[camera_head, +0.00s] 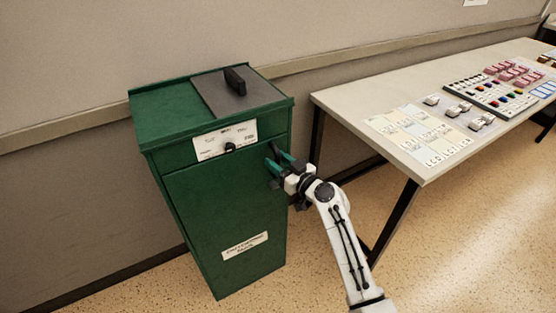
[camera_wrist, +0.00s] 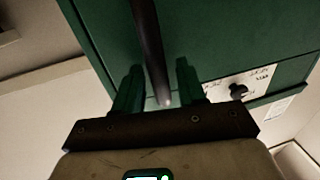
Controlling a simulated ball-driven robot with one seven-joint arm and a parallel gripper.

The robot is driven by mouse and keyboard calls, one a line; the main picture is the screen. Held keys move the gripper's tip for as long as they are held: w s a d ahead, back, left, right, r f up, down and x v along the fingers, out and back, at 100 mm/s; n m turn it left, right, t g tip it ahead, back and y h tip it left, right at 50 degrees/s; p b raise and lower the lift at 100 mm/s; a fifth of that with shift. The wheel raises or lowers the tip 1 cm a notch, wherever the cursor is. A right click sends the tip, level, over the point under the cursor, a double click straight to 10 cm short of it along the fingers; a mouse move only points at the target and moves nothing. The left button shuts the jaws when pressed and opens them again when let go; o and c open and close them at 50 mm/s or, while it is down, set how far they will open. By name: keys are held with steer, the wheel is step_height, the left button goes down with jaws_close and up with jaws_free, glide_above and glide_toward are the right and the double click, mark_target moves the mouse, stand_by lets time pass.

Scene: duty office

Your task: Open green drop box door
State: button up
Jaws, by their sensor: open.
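The green drop box (camera_head: 215,190) stands against the wall in the head view. Its front door (camera_head: 215,215) looks shut and carries a white label low down. A white plate (camera_head: 225,140) with a black knob (camera_head: 230,147) sits above the door. My gripper (camera_head: 273,160) is open at the upper right of the front. In the wrist view a dark bar-like handle (camera_wrist: 148,40) runs between my two green fingers, with one finger on each side. I cannot tell whether they touch it. The knob also shows in the wrist view (camera_wrist: 237,91), right of my fingers.
A dark grip (camera_head: 235,81) stands on the grey panel (camera_head: 222,97) on top of the box. A table (camera_head: 345,97) with cards, a button panel (camera_head: 492,93) and small items stands to the right. Speckled floor (camera_head: 460,240) in front is clear.

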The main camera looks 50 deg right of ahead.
steer(key=shift+w, duration=0.15)
steer(key=shift+c, duration=0.3)
jaws_close()
